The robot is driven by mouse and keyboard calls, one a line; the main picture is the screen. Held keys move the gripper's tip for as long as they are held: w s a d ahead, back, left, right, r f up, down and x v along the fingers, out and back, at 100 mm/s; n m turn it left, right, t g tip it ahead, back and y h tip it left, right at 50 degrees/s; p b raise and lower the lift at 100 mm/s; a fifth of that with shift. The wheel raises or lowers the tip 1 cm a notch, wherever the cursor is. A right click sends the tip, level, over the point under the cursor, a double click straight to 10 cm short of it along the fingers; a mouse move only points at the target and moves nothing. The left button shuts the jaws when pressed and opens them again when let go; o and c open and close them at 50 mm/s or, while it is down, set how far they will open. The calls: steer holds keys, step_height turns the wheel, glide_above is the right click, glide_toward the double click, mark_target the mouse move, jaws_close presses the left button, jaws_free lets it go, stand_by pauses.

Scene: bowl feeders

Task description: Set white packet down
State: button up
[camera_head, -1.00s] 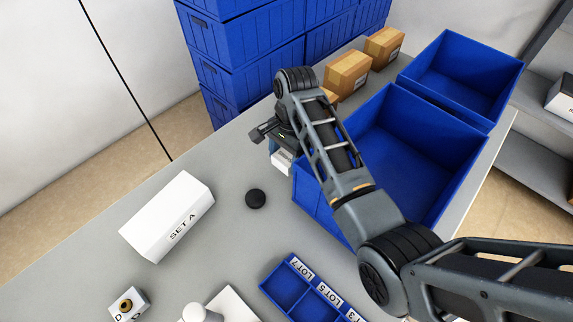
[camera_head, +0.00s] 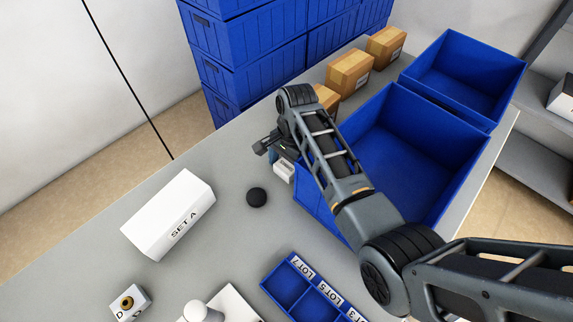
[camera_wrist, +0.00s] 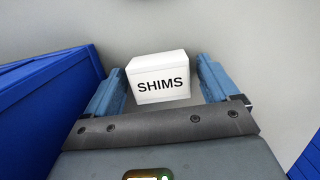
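The white packet (camera_wrist: 158,85), marked SHIMS, lies between the two blue fingers of my gripper (camera_wrist: 160,64) in the wrist view. Narrow gaps show on both sides of it, so the fingers look open around it. In the head view the packet (camera_head: 284,171) shows just below my gripper (camera_head: 274,152), close to the left wall of the large blue bin (camera_head: 312,205). It looks upright at the grey table (camera_head: 232,168); whether its underside touches the table is hard to tell. My arm hides part of the gripper.
A round black disc (camera_head: 256,197) and a white SET A box (camera_head: 168,215) lie to the left. Cardboard boxes (camera_head: 350,72) stand behind. A blue divided tray (camera_head: 290,287) is in front. A second blue bin (camera_head: 463,75) stands at the back right. Bare table surrounds the disc.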

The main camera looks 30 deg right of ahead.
steer(key=shift+o, duration=0.3)
step_height(320, 180, up, 12)
steer(key=d, duration=0.1)
steer(key=shift+w+d, duration=0.3)
steer(key=shift+d, duration=0.1)
steer(key=shift+a+r, duration=0.1)
